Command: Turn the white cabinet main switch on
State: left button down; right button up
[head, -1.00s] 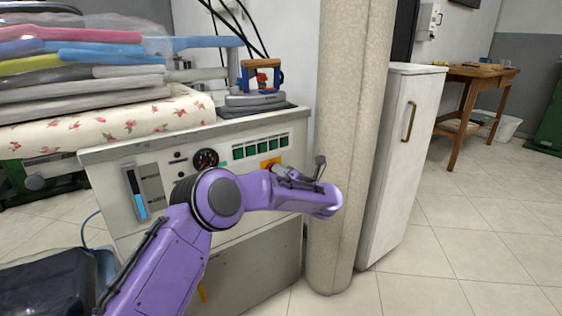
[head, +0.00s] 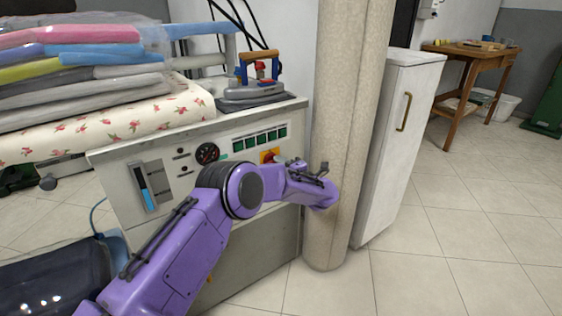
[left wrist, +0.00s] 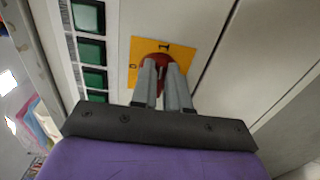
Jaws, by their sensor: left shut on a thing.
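The white cabinet (head: 231,136) is a low control cabinet with a dial and green buttons on its front. Its main switch is a red rotary knob (left wrist: 153,60) on a yellow plate (left wrist: 179,25) marked 0 and 1; the plate and part of the knob also show in the head view (head: 269,156). My left gripper (left wrist: 160,70) is shut on the red knob, with one finger on each side. The fingers cover part of it, so I cannot tell which mark it points to. In the head view my purple forearm crosses the cabinet front. My right gripper is not in view.
A beige round pillar (head: 350,130) stands close at the cabinet's right, by my left wrist. An iron (head: 253,88) rests on the cabinet top. Folded garments (head: 85,70) are piled at the left. A tall white locker (head: 397,150) stands behind the pillar. Floor at the right is clear.

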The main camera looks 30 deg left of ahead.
pick_arm(q)
jog(key=shift+f+m, duration=0.15)
jog(key=shift+m, duration=0.15)
jog(key=c, duration=1.1)
grip_release()
jog(key=p+v, duration=0.1)
jog(key=v, duration=0.9)
jog(key=shift+s+d+p, duration=0.15)
jog(key=shift+d+p, duration=0.15)
jog(key=shift+p, duration=0.1)
